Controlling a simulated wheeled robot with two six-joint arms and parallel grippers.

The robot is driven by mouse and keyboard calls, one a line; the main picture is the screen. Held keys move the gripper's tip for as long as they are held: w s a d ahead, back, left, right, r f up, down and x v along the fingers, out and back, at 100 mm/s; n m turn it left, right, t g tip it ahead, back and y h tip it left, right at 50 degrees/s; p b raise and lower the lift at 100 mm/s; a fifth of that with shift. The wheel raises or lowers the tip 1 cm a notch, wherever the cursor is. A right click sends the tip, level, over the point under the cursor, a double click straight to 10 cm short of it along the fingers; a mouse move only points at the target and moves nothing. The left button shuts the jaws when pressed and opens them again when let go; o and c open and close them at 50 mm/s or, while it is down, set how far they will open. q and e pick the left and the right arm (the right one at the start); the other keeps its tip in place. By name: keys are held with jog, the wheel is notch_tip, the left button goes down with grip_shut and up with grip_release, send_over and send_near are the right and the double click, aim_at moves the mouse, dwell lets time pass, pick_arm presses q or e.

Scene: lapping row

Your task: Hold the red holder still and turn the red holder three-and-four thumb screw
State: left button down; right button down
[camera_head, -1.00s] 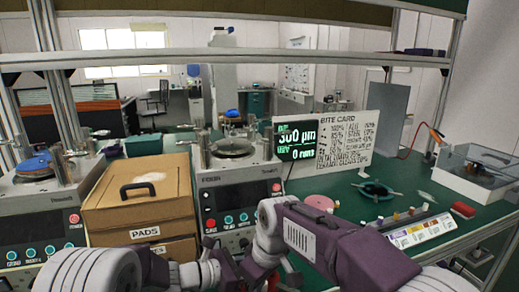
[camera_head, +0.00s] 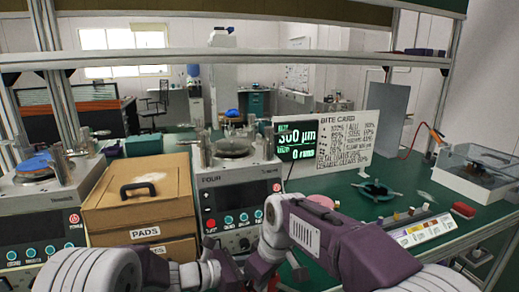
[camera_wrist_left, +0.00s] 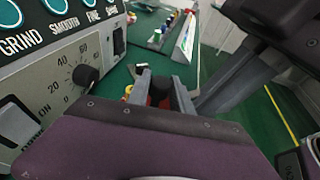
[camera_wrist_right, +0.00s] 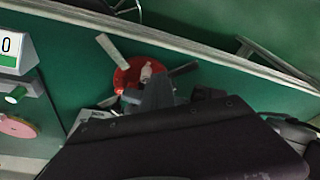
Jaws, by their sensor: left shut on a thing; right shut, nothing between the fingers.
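The red holder (camera_wrist_right: 127,78), a red disc with several flat grey spokes, shows in the right wrist view just beyond my right gripper. A small pale piece (camera_wrist_right: 147,71) stands on it; I cannot tell whether it is a thumb screw. My right gripper (camera_wrist_right: 172,92) is shut and empty, its fingertips close over the holder's near side; contact is unclear. My left gripper (camera_wrist_left: 161,92) is shut on a dark, reddish part, apparently of the red holder, mostly hidden by the fingers. In the head view my arms hide the holder.
A machine labelled FOUR (camera_head: 238,200) stands close to the grippers, its dial (camera_wrist_left: 85,76) beside my left gripper. The PADS box (camera_head: 140,207) is left of it. A dark green spoked holder (camera_head: 376,190), a pink disc (camera_wrist_right: 17,127) and a colour-labelled strip (camera_head: 422,229) lie on the green bench.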

jog(key=shift+s+d, duration=0.1)
jog(key=shift+d, duration=0.1)
notch_tip(320, 180, up, 6)
dwell(0.3)
jog(key=shift+s+a+f, duration=0.25)
jog(key=shift+a+f, duration=0.1)
jog(key=shift+f, duration=0.65)
jog(key=shift+s+a+f, duration=0.25)
jog(key=shift+a+f, duration=0.05)
jog(key=shift+f, duration=0.7)
jog(key=shift+s+a+f, duration=0.25)
jog(key=shift+a+f, duration=0.1)
jog(key=shift+f, duration=0.65)
jog(key=shift+w+a, duration=0.1)
jog(key=shift+w, duration=0.1)
jog(key=shift+w+d, duration=0.1)
jog(key=shift+d, duration=0.1)
